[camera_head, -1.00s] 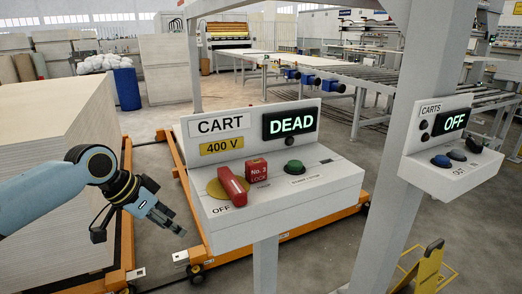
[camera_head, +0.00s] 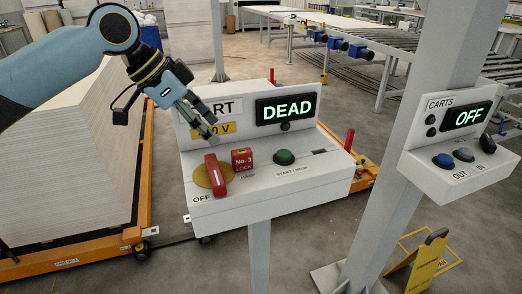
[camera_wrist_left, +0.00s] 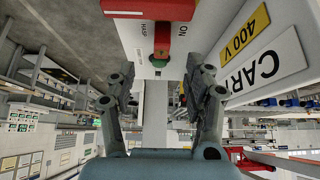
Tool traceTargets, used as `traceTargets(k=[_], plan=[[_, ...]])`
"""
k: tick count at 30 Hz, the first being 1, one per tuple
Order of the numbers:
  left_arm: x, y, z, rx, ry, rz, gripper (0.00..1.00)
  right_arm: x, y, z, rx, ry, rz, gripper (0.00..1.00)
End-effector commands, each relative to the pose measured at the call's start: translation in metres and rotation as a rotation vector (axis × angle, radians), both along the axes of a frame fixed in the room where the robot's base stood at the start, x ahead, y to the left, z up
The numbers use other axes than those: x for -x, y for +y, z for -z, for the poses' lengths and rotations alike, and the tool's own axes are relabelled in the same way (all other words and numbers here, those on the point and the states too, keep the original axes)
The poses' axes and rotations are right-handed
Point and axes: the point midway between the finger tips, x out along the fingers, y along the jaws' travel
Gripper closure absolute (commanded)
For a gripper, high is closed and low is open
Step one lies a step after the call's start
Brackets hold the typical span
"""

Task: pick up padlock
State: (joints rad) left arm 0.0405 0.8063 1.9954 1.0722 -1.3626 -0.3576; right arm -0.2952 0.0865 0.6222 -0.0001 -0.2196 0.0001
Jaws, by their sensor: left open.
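The padlock (camera_head: 242,159) is a small red block marked "No. 3 LOCK". It sits on the sloped top of the white cart control box (camera_head: 270,205), between the red switch handle (camera_head: 216,175) and the green button (camera_head: 284,157). My left gripper (camera_head: 208,126) is open and empty, above and left of the padlock, in front of the box's upright panel. My right gripper is not in view.
The upright panel with the "DEAD" display (camera_head: 287,108) stands close behind the padlock. A grey post (camera_head: 415,140) and a second control box (camera_head: 463,165) reading "OFF" are at right. A stack of boards (camera_head: 85,165) on an orange cart is at left.

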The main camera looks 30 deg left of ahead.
Motion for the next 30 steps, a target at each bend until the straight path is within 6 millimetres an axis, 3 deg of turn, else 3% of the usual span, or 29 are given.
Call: traceTargets(k=[3, 8, 16, 25, 30], plan=[[-0.001, -0.004, -0.004, -0.001, -0.003, 0.014, 0.48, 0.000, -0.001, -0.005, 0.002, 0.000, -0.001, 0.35], [-0.011, -0.014, 0.016, 0.003, -0.002, 0.015, 0.48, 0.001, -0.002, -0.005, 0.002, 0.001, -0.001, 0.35], [-0.024, -0.023, 0.039, -0.002, -0.003, 0.016, 0.48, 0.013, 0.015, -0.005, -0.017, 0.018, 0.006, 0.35], [-0.047, -0.035, 0.073, -0.001, -0.001, 0.014, 0.48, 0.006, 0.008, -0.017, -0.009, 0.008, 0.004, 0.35], [-0.050, -0.038, 0.080, -0.004, -0.003, 0.016, 0.48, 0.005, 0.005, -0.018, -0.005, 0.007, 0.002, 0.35]])
